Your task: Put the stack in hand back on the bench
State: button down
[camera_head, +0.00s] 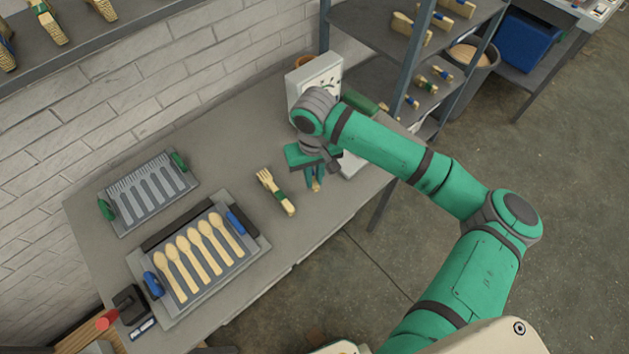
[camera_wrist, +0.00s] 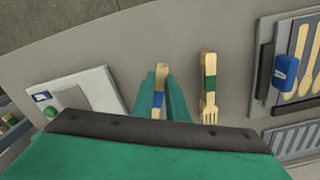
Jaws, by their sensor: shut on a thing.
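My gripper (camera_head: 315,180) is shut on a small wooden stack with a blue band (camera_wrist: 160,75). A stack of wooden forks with a green band (camera_head: 276,192) lies on the bench just left of my gripper. It also shows in the wrist view (camera_wrist: 208,85), right of the held stack and apart from it.
A press plate with several wooden spoons (camera_head: 160,305) and a grey slotted plate (camera_head: 125,220) are on the bench's left. A white dial device (camera_head: 299,80) stands behind my gripper. A shelf rack (camera_head: 411,60) with banded stacks is at right. Bench around the fork stack is clear.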

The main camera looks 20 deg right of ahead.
jog(key=shift+w+f, duration=0.15)
jog(key=shift+f, duration=0.1)
jog(key=shift+w+d+f, duration=0.1)
jog(key=shift+f, duration=0.8)
jog(key=shift+w+d+f, duration=0.1)
jog(key=shift+f, duration=0.8)
jog(key=shift+f, duration=0.15)
jog(key=c, duration=1.7)
grip_release()
jog(key=shift+c, duration=0.2)
notch_tip(320, 180, up, 12)
jog(key=shift+r, duration=0.15)
